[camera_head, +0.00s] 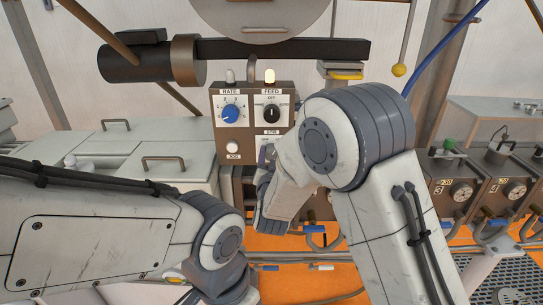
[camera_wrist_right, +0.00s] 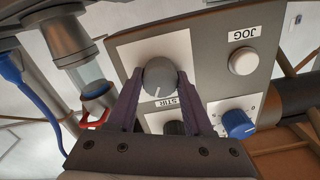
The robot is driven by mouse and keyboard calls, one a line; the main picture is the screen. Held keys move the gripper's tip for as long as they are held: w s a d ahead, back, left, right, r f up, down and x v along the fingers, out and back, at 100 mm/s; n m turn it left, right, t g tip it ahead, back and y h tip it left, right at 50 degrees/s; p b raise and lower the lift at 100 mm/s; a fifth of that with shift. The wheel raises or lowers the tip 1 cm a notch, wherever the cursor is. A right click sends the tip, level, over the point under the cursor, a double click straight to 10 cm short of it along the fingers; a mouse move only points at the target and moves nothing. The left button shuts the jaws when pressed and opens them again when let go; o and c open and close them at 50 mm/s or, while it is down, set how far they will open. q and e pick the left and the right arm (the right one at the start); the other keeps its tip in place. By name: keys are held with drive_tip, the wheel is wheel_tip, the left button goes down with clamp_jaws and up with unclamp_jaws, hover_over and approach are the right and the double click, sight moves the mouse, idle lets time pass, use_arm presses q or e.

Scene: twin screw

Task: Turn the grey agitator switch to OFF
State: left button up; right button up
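The grey switch (camera_wrist_right: 159,77) sits on the control panel (camera_head: 250,87) under the label STIR (camera_head: 271,132). In the upside-down right wrist view its white pointer line is directed toward that label, slightly to the left. My right gripper (camera_wrist_right: 160,80) has one dark finger on each side of the grey switch, with narrow gaps showing. I cannot tell whether either finger touches it. In the head view my right gripper (camera_head: 264,180) hides most of the switch. My left arm crosses the lower left, and its fingers do not show.
The blue RATE knob (camera_head: 230,114), black FEED knob (camera_head: 271,113) and white JOG button (camera_head: 232,146) share the panel. Grey lidded boxes (camera_head: 110,145) stand left, units with gauges (camera_head: 462,191) right.

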clamp_jaws()
drive_tip(key=shift+f+n+b, duration=0.1)
drive_tip(key=shift+n+b, duration=0.55)
drive_tip(key=shift+n, duration=0.45)
drive_tip(key=n+b, duration=0.1)
drive_tip(key=n, duration=0.5)
drive_tip(key=shift+n, duration=1.9)
drive_tip(key=shift+a, duration=0.1)
drive_tip(key=o, duration=1.3)
unclamp_jaws()
